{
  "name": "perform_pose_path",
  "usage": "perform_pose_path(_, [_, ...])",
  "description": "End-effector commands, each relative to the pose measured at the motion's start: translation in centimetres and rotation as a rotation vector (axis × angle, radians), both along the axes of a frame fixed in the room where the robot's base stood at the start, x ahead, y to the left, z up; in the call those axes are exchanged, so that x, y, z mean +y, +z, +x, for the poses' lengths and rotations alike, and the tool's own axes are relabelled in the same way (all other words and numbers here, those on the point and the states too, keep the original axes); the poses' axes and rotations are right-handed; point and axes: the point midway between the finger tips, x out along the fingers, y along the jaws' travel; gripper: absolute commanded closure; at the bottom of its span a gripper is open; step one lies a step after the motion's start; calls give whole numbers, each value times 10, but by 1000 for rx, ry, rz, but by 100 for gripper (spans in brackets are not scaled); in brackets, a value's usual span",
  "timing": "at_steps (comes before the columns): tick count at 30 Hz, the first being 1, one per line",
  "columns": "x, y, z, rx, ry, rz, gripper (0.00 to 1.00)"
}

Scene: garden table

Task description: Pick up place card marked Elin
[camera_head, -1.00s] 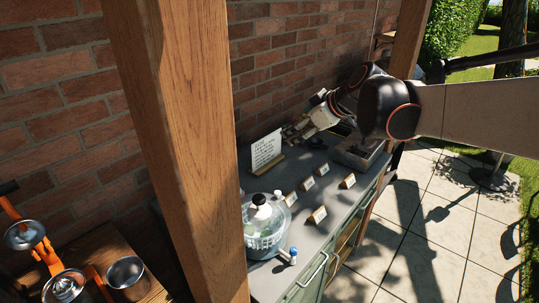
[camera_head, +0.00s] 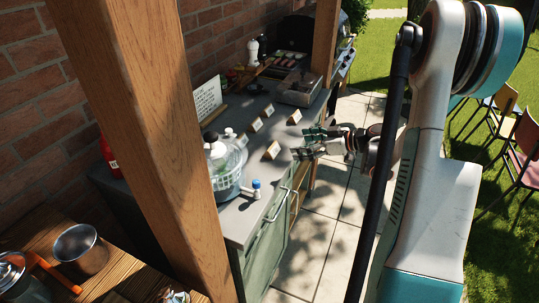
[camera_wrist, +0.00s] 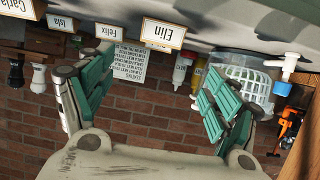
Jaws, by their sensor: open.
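The place card marked Elin (camera_wrist: 163,33) is near the top middle of the wrist view, which shows the counter upside down. It is a small white card with a wooden-coloured border. In the head view I take it to be the nearest card (camera_head: 272,150), right of the salad spinner; its lettering is not legible there. My gripper (camera_head: 306,142) is open and empty at the counter's front edge, its green-padded fingers pointing left toward this card, apart from it. In the wrist view the fingers are spread wide on both sides, and the card shows beyond the gap.
Cards marked Felix (camera_wrist: 108,31), Isla (camera_wrist: 62,22) and Carla (camera_wrist: 18,8) stand nearby. The salad spinner (camera_head: 226,168) and a blue-topped item (camera_head: 256,188) are close on the left. A written sign (camera_head: 208,98) stands behind. A wooden post (camera_head: 150,130) rises in front.

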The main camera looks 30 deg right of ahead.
Motion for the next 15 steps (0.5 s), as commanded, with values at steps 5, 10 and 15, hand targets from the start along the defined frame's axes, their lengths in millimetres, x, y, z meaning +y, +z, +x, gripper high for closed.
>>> perform_pose_path(5, [21,-16,27,1,4,-1,18])
perform_pose_path(10, [34,-25,47,2,2,-1,18])
perform_pose_path(15, [40,-28,55,2,0,-2,18])
